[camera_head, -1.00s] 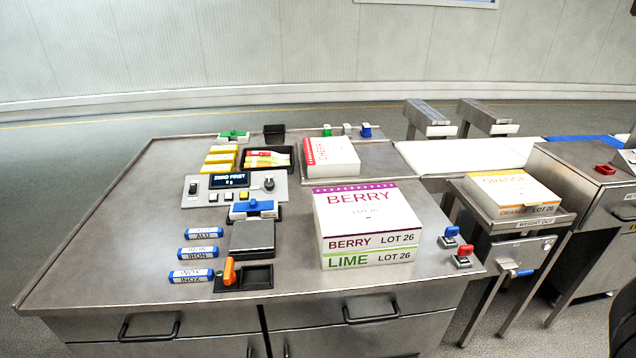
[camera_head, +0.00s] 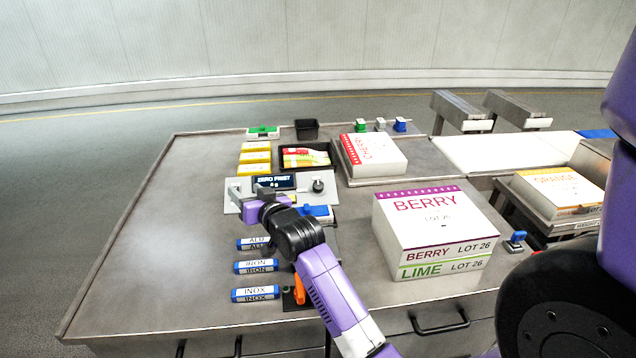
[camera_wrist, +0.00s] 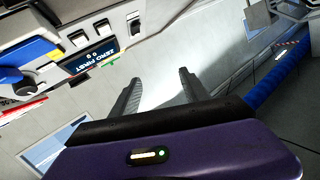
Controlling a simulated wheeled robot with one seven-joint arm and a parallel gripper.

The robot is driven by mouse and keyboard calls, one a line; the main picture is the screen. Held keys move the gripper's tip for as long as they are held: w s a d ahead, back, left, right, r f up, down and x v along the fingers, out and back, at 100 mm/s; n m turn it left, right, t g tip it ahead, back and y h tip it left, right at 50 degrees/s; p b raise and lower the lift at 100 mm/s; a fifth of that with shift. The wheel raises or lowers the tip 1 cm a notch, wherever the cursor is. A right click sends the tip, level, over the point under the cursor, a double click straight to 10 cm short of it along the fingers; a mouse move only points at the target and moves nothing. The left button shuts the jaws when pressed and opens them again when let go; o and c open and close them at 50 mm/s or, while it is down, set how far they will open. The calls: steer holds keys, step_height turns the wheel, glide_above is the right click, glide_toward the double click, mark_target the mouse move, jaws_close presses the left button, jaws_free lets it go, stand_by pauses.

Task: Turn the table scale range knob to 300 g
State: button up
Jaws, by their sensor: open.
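The table scale's control panel (camera_head: 240,181) stands on the steel table, its display (camera_head: 276,181) reading "ZERO FIRST" and 0 g. A round dark knob (camera_head: 318,186) is at the panel's right end. A smaller control (camera_head: 236,189) is at its left end. Knob markings are too small to read. My gripper (camera_head: 263,190) is over the panel's front, below the display, and hides the buttons there. In the wrist view the open, empty fingers (camera_wrist: 160,90) are apart from the panel, whose display (camera_wrist: 95,56) shows at upper left. My arm hides the weighing plate.
Weights marked ALU (camera_head: 255,243), IRON (camera_head: 256,266) and INOX (camera_head: 256,294) lie left of my arm. A blue-topped item (camera_head: 317,212) is just right of my gripper. BERRY and LIME boxes (camera_head: 435,225) stand to the right. The table's left side is clear.

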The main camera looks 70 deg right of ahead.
steer(key=d+r+m+g, duration=0.1)
steer(key=d+r+g, duration=0.25)
steer(key=d, duration=1.05)
steer(key=m+g+y, duration=0.4)
steer(key=g+y, duration=0.1)
steer(key=g, duration=0.3)
glide_toward(319, 184)
steer(key=f, duration=0.2)
steer(key=shift+d+x, duration=0.15)
steer(key=shift+x, duration=1.65)
steer(key=shift+d+x, duration=0.15)
steer(key=shift+x, duration=1.65)
steer(key=shift+w+r, duration=0.2)
jaws_close()
